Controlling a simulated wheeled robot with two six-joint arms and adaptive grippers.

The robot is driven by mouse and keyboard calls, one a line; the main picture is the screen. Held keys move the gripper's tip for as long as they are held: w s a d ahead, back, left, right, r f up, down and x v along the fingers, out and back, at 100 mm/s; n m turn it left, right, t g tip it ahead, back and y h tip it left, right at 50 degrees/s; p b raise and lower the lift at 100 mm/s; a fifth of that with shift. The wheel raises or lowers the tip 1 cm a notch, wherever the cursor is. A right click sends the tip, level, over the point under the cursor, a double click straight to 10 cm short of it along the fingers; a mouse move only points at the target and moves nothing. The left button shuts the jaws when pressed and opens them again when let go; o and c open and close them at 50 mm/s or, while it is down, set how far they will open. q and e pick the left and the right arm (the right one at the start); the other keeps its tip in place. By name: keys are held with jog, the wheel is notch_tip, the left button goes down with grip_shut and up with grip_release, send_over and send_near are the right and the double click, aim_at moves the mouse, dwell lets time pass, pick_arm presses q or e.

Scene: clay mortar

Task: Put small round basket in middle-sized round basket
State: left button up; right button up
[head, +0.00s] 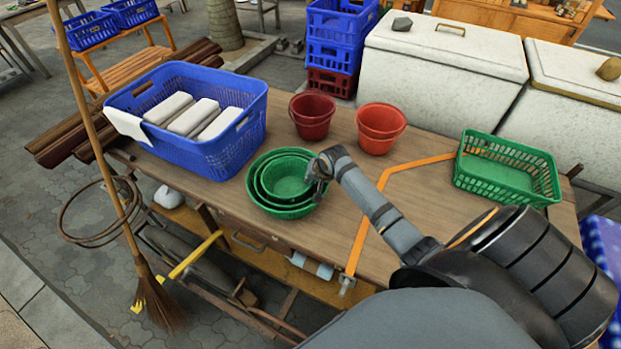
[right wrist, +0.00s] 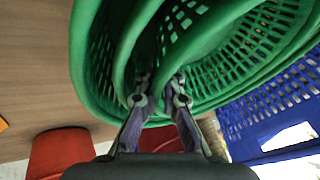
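Several green round baskets sit nested on the wooden table in the head view. The large basket (head: 252,190) is outermost, the middle-sized round basket (head: 262,187) lies inside it, and the small round basket (head: 287,176) is innermost. My right gripper (head: 318,178) is at the right rim of the nest. In the right wrist view the fingers of my right gripper (right wrist: 161,82) stand apart on either side of green basket wall, with a gap between them. The fingertips are partly lost in shadow among the rims. My left gripper is not in view.
A blue crate (head: 207,152) with white blocks stands left of the baskets. Two red buckets (head: 312,127) (head: 380,138) stand behind. A green rectangular basket (head: 507,193) is at the right, past an orange strip (head: 362,235). The table between is mostly clear.

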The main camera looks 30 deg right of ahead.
jog(key=shift+o, duration=0.3)
jog(key=shift+r, duration=0.1)
jog(key=shift+r, duration=0.35)
jog(key=v, duration=1.2)
jog(key=shift+r+p, duration=0.2)
jog(key=shift+p, duration=0.2)
